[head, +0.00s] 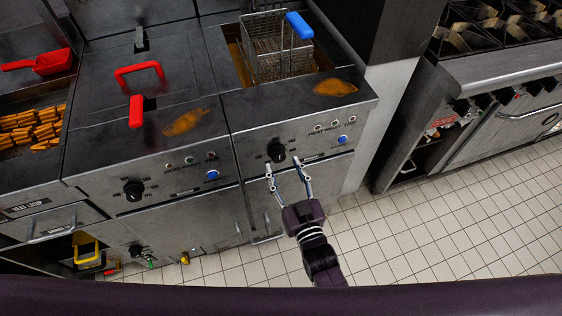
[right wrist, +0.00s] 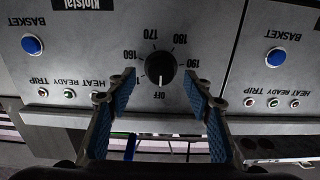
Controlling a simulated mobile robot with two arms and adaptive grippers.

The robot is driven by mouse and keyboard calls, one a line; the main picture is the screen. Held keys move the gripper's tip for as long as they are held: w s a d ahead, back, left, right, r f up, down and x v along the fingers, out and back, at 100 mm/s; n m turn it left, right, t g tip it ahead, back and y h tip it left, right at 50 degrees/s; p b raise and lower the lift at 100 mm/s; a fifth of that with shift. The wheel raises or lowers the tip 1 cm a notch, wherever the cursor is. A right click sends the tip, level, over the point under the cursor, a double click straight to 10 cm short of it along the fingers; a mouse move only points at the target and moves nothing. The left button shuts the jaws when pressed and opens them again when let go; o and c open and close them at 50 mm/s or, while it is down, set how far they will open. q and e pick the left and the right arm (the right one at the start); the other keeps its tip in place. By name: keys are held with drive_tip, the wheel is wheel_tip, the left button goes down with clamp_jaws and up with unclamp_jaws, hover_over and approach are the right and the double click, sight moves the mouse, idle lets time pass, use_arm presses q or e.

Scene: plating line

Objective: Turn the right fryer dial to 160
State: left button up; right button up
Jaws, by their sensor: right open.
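The right fryer dial (head: 277,152) is a round black knob on the front panel of the right fryer (head: 235,112). In the right wrist view the dial (right wrist: 160,70) shows upside down, with OFF below it and numbers around it, including 170, 180 and 190. My right gripper (head: 285,170) is open just in front of the dial. In the right wrist view its blue-padded fingers (right wrist: 162,98) stand on either side of the dial, apart from it, and the left one hides part of the scale. My left gripper is not in view.
The left fryer (head: 95,160) has its own black dial (head: 133,190) and a red-handled lid. A wire basket with a blue handle (head: 299,25) sits in the right fryer. A blue button (head: 342,140) is right of the dial. Tiled floor (head: 410,225) is open at right.

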sight(277, 153)
drive_tip(key=shift+w+a, duration=0.3)
drive_tip(key=shift+w, duration=0.35)
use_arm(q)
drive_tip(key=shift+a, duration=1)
use_arm(e)
drive_tip(key=shift+w+a, duration=0.15)
drive_tip(key=shift+w, duration=0.35)
drive_tip(key=c, duration=1.2)
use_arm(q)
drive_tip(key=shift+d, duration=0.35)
use_arm(e)
drive_tip(key=shift+o, duration=0.2)
